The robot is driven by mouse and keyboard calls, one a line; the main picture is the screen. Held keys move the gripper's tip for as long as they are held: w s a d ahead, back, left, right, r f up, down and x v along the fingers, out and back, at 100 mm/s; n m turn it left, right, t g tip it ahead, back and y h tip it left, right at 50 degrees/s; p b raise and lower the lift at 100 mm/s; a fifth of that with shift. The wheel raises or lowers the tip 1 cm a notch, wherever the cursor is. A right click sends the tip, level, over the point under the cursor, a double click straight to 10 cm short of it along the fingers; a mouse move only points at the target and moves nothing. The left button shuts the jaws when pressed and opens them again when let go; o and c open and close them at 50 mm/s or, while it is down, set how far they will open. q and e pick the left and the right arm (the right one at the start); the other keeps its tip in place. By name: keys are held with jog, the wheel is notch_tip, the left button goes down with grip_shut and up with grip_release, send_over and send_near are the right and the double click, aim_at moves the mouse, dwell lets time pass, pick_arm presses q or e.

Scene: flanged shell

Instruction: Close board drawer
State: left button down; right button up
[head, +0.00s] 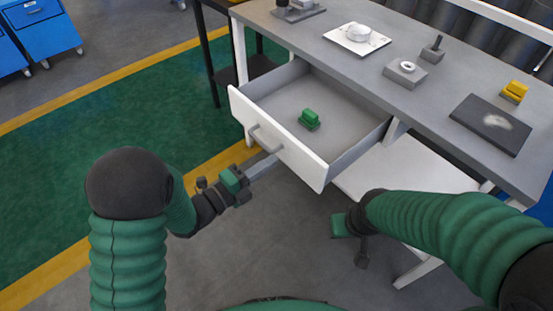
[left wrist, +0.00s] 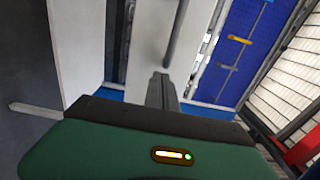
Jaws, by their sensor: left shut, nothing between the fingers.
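The board drawer is pulled out from under the grey-topped bench; its white front (head: 305,163) faces my left arm and its grey inside is exposed. A grey bar handle (head: 264,141) is on the front. My left gripper (head: 270,160) is shut and empty, its fingertips close to the drawer front just below the handle; I cannot tell whether they touch. In the left wrist view the shut fingers (left wrist: 161,90) point at the pale drawer front (left wrist: 148,45), with the handle bar (left wrist: 177,35) just above them. My right gripper (head: 348,228) is right of the drawer, its fingers unclear.
A green block-like part (head: 309,119) lies in the drawer. The bench top (head: 350,75) holds a white plate with a round part, grey blocks, a dark plate (head: 491,124) and a yellow part (head: 514,91). A white lower shelf (head: 400,172) is right of the drawer. Blue cabinets (head: 45,35) stand far left.

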aim_at(287, 152)
pick_arm(q)
jog(key=x, duration=0.3)
jog(key=shift+d, duration=0.35)
pick_arm(e)
jog(key=shift+d+f, duration=0.25)
jog(key=shift+f, duration=0.1)
pick_arm(q)
jog(key=shift+a, duration=0.15)
pick_arm(e)
jog(key=shift+a, duration=0.15)
